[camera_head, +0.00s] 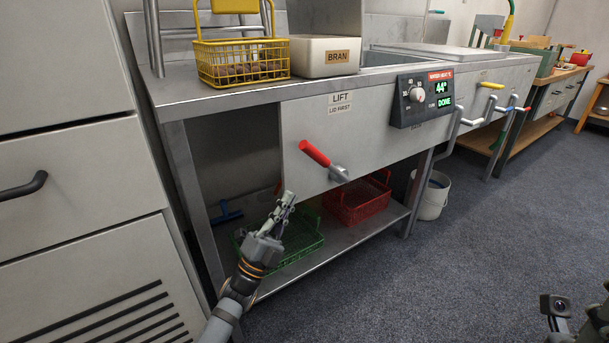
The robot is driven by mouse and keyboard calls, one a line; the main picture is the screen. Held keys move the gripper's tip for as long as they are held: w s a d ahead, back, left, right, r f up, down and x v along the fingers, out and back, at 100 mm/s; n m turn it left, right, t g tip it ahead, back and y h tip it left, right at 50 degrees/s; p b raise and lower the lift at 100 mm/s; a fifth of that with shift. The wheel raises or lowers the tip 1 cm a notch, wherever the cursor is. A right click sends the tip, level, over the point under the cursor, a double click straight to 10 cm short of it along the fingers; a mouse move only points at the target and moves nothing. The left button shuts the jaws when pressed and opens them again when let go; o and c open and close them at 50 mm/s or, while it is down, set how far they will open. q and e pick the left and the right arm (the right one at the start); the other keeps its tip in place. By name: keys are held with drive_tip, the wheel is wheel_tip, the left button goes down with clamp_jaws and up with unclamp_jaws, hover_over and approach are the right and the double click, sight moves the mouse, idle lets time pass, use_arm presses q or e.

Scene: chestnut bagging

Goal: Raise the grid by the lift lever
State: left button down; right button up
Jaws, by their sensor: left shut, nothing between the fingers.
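The lift lever (316,155) has a red grip that points up and left from a grey pivot on the front panel. A sign (340,104) above it reads "LIFT, LID FIRST". My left gripper (287,199) is shut and empty, below and left of the lever and apart from it. My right gripper (561,312) shows only in part at the bottom right corner, and its fingers cannot be made out. A yellow wire basket (242,69) holding brown chestnuts stands on the counter. The grid itself cannot be made out.
A control box (423,98) reads 44° and DONE. A tub labelled BRAN (309,58) sits on the counter. A green basket (309,248) and a red basket (357,201) lie on the lower shelf. A white bucket (433,196) stands on the floor. Drawers (70,190) flank the left.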

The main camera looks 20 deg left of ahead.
sight(324, 162)
use_arm(q)
drive_tip(key=b+x, duration=0.1)
drive_tip(key=x, duration=0.7)
drive_tip(key=shift+w+r, duration=0.1)
drive_tip(key=shift+r, duration=0.05)
drive_tip(key=shift+r+p, duration=0.25)
drive_tip(key=shift+p, duration=0.75)
drive_tip(key=shift+w+d, duration=0.1)
drive_tip(key=shift+w+r+g+p, duration=0.1)
drive_tip(key=shift+r+g+p, duration=0.25)
drive_tip(key=shift+p, duration=0.6)
